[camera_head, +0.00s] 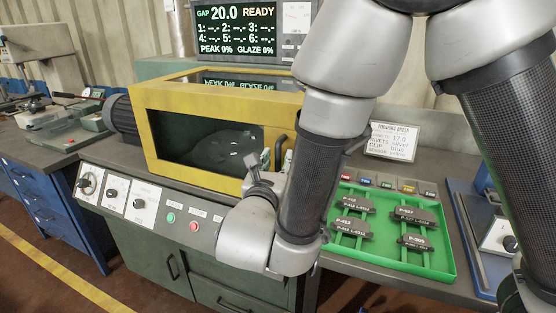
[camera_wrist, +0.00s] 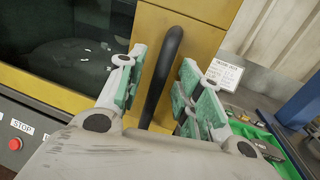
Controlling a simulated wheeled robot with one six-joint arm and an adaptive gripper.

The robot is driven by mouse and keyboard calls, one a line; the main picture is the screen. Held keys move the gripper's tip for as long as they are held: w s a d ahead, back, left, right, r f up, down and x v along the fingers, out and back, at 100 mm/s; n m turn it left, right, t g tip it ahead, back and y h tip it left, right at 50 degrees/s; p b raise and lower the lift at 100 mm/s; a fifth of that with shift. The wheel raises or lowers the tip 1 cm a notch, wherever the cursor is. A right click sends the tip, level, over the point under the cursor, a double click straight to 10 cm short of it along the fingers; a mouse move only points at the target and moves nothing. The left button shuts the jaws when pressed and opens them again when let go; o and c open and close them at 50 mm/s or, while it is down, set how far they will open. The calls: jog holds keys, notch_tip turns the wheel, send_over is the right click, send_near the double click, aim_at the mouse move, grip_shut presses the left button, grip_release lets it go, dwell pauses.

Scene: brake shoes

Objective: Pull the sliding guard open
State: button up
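The sliding guard is a yellow frame (camera_head: 180,97) with a dark window, and it covers the front of the machine. Its black bar handle (camera_wrist: 163,75) stands upright near the guard's right edge. In the wrist view my gripper (camera_wrist: 160,80) is open, with one green-padded finger on each side of the handle. There seems to be a gap between the handle and each pad. In the head view the handle (camera_head: 280,150) shows only in part, and my arm hides most of my gripper. Through the window a dark round surface with pale bits shows.
A green tray (camera_head: 452,262) with several brake shoes lies right of the machine, beside a printed card (camera_head: 392,141). A display (camera_head: 240,30) stands above the guard. Knobs and red and green buttons (camera_head: 171,217) line the front panel below it.

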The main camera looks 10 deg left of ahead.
jog(key=shift+w, duration=0.9)
grip_shut()
